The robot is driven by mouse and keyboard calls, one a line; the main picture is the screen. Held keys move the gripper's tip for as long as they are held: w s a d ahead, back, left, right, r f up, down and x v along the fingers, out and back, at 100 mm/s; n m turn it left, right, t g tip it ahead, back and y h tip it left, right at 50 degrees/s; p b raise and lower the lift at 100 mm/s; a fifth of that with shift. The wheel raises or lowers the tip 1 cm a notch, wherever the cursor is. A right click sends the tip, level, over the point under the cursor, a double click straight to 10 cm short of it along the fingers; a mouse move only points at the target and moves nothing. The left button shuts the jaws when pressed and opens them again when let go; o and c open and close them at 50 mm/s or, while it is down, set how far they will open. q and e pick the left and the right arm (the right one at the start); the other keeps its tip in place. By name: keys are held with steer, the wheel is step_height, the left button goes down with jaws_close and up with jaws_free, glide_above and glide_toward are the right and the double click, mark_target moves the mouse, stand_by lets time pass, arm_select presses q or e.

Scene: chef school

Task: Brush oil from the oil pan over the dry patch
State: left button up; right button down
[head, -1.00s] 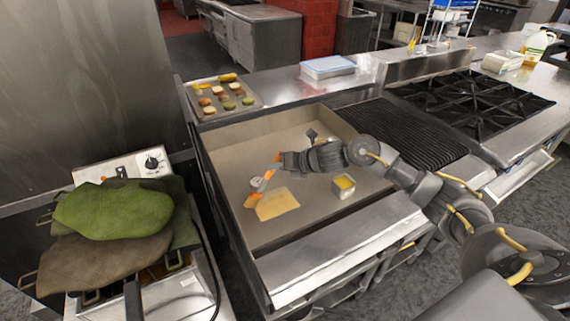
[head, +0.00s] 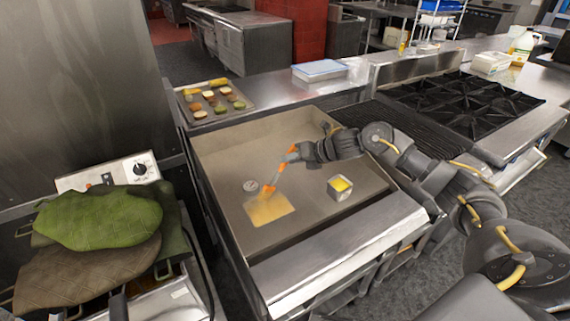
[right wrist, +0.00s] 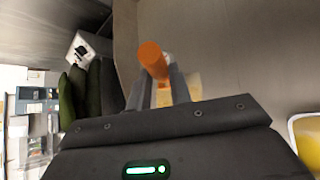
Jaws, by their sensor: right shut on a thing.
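My right gripper (head: 297,153) is shut on an orange-handled brush (head: 280,172), held tilted over the griddle. The brush's head is low, at the upper edge of the tan-yellow dry patch (head: 270,210); I cannot tell if it touches. The small square oil pan (head: 335,193), with yellow oil in it, sits on the griddle to the right of the patch. In the right wrist view the orange handle end (right wrist: 152,60) stands between my fingers, with part of the patch (right wrist: 192,86) behind and the oil pan (right wrist: 312,142) at the right edge. My left gripper is out of view.
Green mitts or pads (head: 100,218) lie at left. A ribbed grill and burners (head: 482,103) are at right.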

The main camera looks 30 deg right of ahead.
steer(key=shift+d+b, duration=1.1)
steer(key=shift+d, duration=2)
step_height(320, 180, up, 8)
steer(key=p, duration=0.4)
steer(key=shift+d+p, duration=0.3)
steer(key=shift+p, duration=0.05)
steer(key=shift+w, duration=0.1)
